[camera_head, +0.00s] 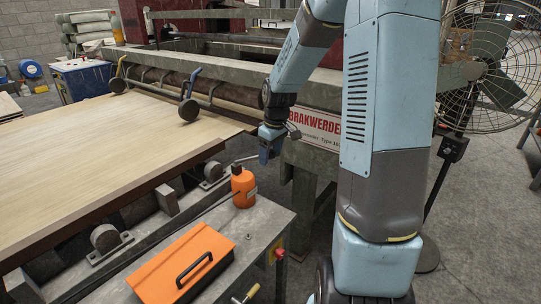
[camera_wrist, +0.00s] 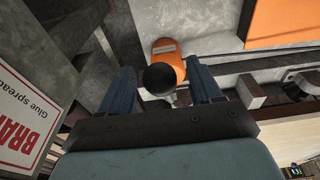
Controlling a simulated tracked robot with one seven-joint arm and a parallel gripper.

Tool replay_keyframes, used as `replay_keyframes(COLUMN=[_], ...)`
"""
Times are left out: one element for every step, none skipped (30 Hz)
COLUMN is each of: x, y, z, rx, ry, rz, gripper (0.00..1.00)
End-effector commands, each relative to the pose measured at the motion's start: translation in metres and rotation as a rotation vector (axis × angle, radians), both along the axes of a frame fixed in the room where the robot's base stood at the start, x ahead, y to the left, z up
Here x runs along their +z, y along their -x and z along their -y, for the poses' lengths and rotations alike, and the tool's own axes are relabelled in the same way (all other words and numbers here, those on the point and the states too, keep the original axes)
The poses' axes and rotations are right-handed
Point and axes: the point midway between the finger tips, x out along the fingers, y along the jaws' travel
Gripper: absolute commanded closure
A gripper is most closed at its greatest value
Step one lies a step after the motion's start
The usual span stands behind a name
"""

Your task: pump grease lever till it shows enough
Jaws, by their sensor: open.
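The orange grease pump (camera_head: 243,188) stands upright at the back corner of the grey table. Its thin lever (camera_head: 246,159) slants up to the right from its top, toward my gripper (camera_head: 269,150). In the wrist view, the lever's round black end (camera_wrist: 160,78) appears between the two spread fingers of my gripper (camera_wrist: 161,88), with a visible gap on each side. The pump's orange body (camera_wrist: 168,56) with a small label is behind it. My gripper is open. I cannot tell how deep the lever end sits between the fingers. No reading on the pump is legible.
Wood veneer (camera_head: 90,140) lies on the machine at left. The glue spreader's sign (camera_head: 316,127) is close behind my gripper. A fan (camera_head: 490,65) stands at right.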

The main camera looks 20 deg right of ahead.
Motion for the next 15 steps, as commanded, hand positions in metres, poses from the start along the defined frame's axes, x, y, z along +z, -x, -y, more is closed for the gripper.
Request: replay_keyframes(x=[0.001, 0.002, 0.005, 0.007, 0.009, 0.013, 0.015, 0.018, 0.021, 0.023, 0.025, 0.029, 0.031, 0.034, 0.037], y=[0.000, 0.000, 0.000, 0.000, 0.001, 0.001, 0.002, 0.002, 0.002, 0.003, 0.003, 0.003, 0.004, 0.004, 0.004], z=[0.000, 0.000, 0.001, 0.001, 0.001, 0.001, 0.001, 0.001, 0.002, 0.002, 0.002, 0.002, 0.003, 0.003, 0.003], rx=[0.000, 0.000, 0.000, 0.000, 0.000, 0.000, 0.000, 0.000, 0.000, 0.000, 0.000, 0.000, 0.000, 0.000, 0.000], ry=[0.000, 0.000, 0.000, 0.001, 0.001, 0.001, 0.001, 0.001, 0.001, 0.000, 0.001, 0.001, 0.001, 0.001, 0.001], rz=[0.000, 0.001, 0.001, 0.002, 0.002, 0.001, 0.002, 0.002, 0.002, 0.001, 0.001, 0.001, 0.002, 0.002, 0.002], gripper=[0.36, 0.36, 0.36, 0.36, 0.36, 0.36, 0.36, 0.36, 0.36, 0.36, 0.36, 0.36, 0.36, 0.36, 0.36])
